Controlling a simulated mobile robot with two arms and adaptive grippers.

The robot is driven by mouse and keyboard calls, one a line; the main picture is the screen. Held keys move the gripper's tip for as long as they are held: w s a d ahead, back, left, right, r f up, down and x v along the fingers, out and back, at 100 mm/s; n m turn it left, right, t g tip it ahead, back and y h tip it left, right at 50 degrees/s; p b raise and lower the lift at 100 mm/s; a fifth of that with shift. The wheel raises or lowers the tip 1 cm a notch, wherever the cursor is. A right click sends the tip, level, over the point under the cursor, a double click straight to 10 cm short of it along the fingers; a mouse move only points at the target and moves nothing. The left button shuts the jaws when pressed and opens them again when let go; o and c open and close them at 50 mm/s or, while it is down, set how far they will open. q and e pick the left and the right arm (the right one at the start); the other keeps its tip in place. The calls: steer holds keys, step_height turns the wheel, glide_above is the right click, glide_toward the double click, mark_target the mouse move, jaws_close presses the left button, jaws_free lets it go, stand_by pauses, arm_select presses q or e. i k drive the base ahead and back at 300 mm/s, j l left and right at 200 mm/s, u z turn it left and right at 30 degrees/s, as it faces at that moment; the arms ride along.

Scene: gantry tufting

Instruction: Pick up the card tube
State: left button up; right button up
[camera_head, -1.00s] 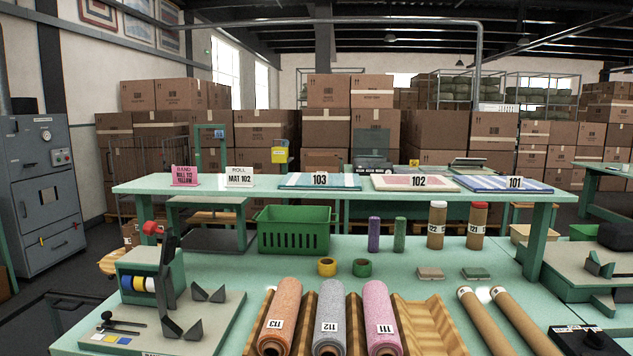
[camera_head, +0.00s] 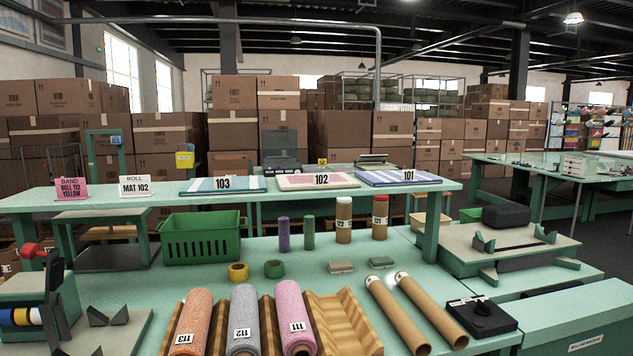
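Two long brown card tubes lie side by side on the green table, right of the wooden cradle. The left card tube (camera_head: 397,315) and the right card tube (camera_head: 430,308) are slanted, with their open near ends toward me. Nothing touches them from above. Two shorter upright brown tubes with number labels, one with a white cap (camera_head: 343,220) and one with a red cap (camera_head: 380,218), stand further back under the shelf. Neither of my grippers shows in the head view.
A wavy wooden cradle (camera_head: 345,322) holds rolls 113 (camera_head: 190,318), 112 (camera_head: 244,315) and 111 (camera_head: 292,312). A black box with a knob (camera_head: 482,316) sits right of the tubes. A green basket (camera_head: 200,238) and yellow tape (camera_head: 238,272) are further back. The raised shelf (camera_head: 300,197) spans behind.

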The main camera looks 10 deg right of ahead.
mark_target(414, 339)
steer(key=i+j+z, duration=0.1)
steer(key=i+z, duration=0.15)
steer(key=z, duration=0.25)
steer(key=i+j+z, duration=0.2)
steer(key=z, duration=0.3)
